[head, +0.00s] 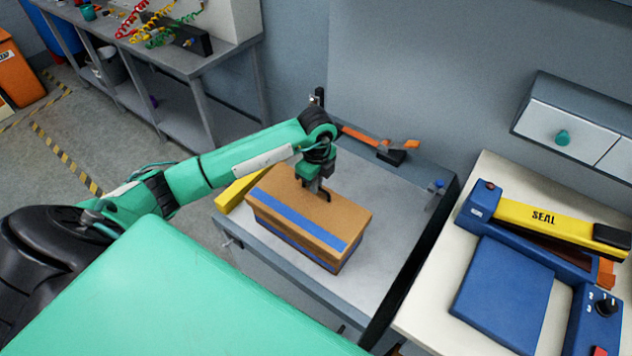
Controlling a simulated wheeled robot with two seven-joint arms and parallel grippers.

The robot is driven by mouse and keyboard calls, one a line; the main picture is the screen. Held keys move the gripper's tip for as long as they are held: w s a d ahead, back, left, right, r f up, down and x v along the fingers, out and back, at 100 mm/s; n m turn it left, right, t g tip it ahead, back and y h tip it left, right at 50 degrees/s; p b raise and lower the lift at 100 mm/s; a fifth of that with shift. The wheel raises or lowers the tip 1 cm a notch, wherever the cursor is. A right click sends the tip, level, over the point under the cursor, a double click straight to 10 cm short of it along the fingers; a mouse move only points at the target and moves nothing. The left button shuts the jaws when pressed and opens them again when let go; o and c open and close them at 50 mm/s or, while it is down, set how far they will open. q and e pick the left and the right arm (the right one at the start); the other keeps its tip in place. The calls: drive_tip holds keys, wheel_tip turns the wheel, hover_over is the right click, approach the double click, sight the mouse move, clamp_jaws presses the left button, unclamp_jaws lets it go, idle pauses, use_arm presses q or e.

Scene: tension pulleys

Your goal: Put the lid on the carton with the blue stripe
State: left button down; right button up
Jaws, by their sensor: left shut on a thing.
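The carton (296,252) stands on a grey table, with a blue band on its near side. A brown lid (345,217) with a blue stripe along its near edge lies over the top of the carton, roughly in line with it. I cannot tell whether it is fully seated. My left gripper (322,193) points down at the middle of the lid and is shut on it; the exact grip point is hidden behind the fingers. The inside of the carton is hidden. My right gripper is not in view.
A yellow object (240,188) lies left of the carton, and an orange-handled tool (368,138) lies behind it. A blue and yellow sealer (535,217) stands on the white table at right. The grey table (385,235) is clear right of the carton.

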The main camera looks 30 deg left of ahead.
use_arm(q)
drive_tip(key=shift+f, duration=0.25)
drive_tip(key=shift+f+b, duration=0.45)
drive_tip(key=shift+f, duration=0.05)
idle(0.3)
drive_tip(key=c, duration=1.5)
unclamp_jaws()
wheel_tip(320, 180, up, 14)
drive_tip(key=shift+f+b, duration=0.15)
drive_tip(key=shift+b, duration=1.1)
drive_tip(key=shift+d, duration=0.1)
